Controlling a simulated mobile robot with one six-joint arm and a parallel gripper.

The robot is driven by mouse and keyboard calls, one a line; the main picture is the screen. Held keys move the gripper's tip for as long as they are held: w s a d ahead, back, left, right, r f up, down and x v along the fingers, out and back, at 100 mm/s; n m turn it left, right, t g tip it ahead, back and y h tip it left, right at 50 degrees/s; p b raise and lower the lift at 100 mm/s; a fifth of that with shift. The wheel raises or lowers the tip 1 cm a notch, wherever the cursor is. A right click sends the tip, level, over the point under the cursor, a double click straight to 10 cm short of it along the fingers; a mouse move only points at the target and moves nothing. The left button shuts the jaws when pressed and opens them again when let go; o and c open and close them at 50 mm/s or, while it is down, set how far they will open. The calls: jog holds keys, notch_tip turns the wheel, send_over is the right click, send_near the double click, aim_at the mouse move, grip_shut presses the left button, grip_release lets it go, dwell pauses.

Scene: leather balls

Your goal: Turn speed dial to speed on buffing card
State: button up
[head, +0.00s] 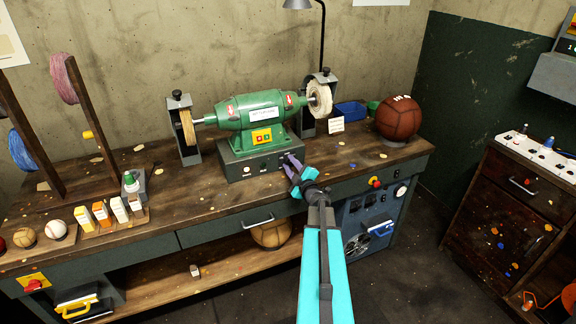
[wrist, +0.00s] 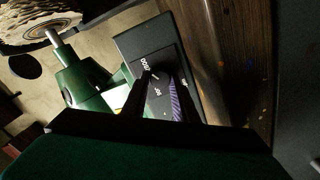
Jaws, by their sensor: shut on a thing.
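The green buffing machine (head: 262,112) stands on a dark control base (head: 240,168) on the workbench. My gripper (head: 293,165) is at the right part of the base's front panel, shut on the speed dial.
A white buffing wheel (head: 320,98) is right of the motor, a tan wheel (head: 188,127) left. A brown leather ball (head: 398,118) and blue bin (head: 350,110) are at the right. The bench front right of my gripper is fairly clear.

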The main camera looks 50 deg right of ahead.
jog(key=shift+w+a+r, duration=0.1)
jog(key=shift+w+a, duration=0.05)
jog(key=o, duration=1)
jog(key=b+v, duration=0.1)
jog(key=v, duration=1.3)
jog(key=shift+b, duration=0.4)
